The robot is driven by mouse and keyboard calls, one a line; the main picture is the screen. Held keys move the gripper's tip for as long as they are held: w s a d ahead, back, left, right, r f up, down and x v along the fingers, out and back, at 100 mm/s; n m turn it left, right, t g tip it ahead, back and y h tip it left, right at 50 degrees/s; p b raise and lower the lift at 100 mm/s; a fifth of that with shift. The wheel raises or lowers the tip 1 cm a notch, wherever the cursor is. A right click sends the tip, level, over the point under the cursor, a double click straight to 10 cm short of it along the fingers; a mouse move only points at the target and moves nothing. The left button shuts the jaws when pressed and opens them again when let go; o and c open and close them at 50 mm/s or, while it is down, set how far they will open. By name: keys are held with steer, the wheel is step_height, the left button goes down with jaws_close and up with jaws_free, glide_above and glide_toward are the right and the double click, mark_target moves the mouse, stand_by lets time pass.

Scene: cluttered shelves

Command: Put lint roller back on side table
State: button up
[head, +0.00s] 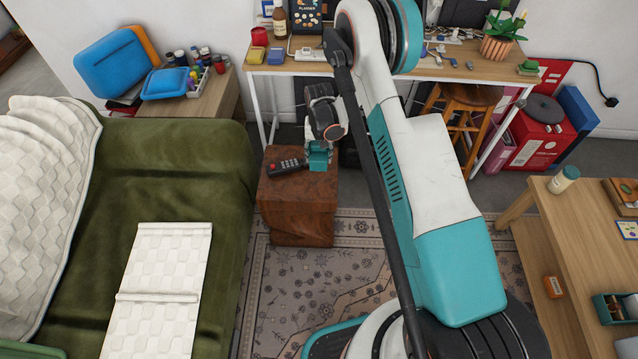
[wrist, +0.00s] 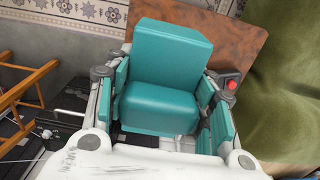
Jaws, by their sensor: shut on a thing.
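My gripper (head: 319,157) is low over the right part of the wooden side table (head: 297,212) in the head view. In the wrist view its teal finger parts (wrist: 165,80) are close together and shut on the lint roller. The lint roller itself is mostly or wholly hidden by the fingers, and I cannot make out its shape. The table's brown top (wrist: 243,42) shows beyond the fingers in the wrist view. I cannot tell whether the held thing touches the top.
A black device with a red button (head: 287,166) lies on the table, left of my gripper; its red button (wrist: 231,85) shows in the wrist view. The green bed (head: 190,190) stands left, the desk (head: 430,68) behind. The table's front is clear.

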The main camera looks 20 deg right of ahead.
step_height(320, 180, down, 16)
steer(key=b, duration=0.5)
steer(key=shift+f, duration=0.2)
steer(key=o, duration=1.1)
steer(key=shift+f, duration=0.1)
